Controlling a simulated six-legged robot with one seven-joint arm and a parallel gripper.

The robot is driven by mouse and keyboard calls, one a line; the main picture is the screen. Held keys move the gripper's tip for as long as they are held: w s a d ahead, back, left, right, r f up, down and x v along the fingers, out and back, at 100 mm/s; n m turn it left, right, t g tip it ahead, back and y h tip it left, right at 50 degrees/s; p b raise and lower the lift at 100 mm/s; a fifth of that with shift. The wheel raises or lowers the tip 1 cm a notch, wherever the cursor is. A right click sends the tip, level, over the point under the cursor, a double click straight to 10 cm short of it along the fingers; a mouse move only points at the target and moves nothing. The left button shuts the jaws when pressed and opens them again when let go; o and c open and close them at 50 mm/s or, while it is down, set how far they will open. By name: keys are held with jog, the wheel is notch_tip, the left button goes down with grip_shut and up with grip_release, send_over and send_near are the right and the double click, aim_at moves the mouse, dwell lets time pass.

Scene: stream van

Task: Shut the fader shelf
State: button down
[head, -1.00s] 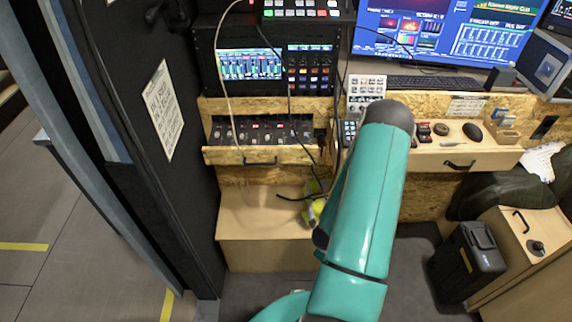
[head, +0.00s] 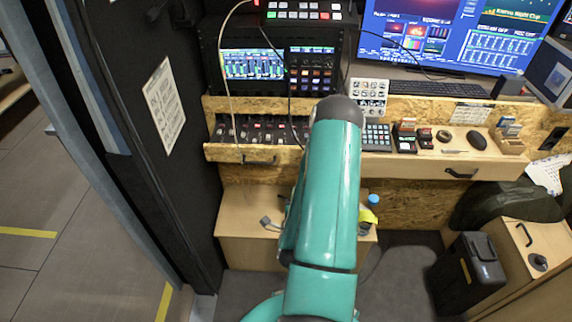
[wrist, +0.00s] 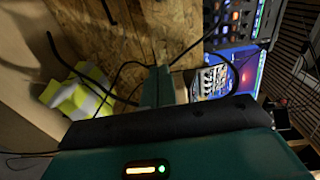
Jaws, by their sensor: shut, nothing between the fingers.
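The fader shelf (head: 228,153) is a chipboard drawer with a black handle, at the left of the desk in the head view. It stands pulled out, with a dark fader panel (head: 258,129) lying in it. My teal arm hides its right end. My gripper (wrist: 166,88) shows in the wrist view as small teal and pale fingers, shut and empty. In the head view it is hidden behind my arm. The wrist view does not clearly show the shelf, so I cannot tell whether the gripper touches it.
Black cables hang before the chipboard. A yellow vest (wrist: 80,95) lies below; a blue-capped bottle (head: 373,200) stands near it. A pale box (head: 245,238) is under the shelf. A dark panel (head: 150,150) borders the left. A black bin (head: 467,272) stands right.

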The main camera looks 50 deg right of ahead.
send_near(294, 157)
jog(key=x, duration=0.6)
jog(key=shift+w+d+f, duration=0.1)
jog(key=shift+w+d, duration=0.05)
jog(key=shift+d, duration=0.25)
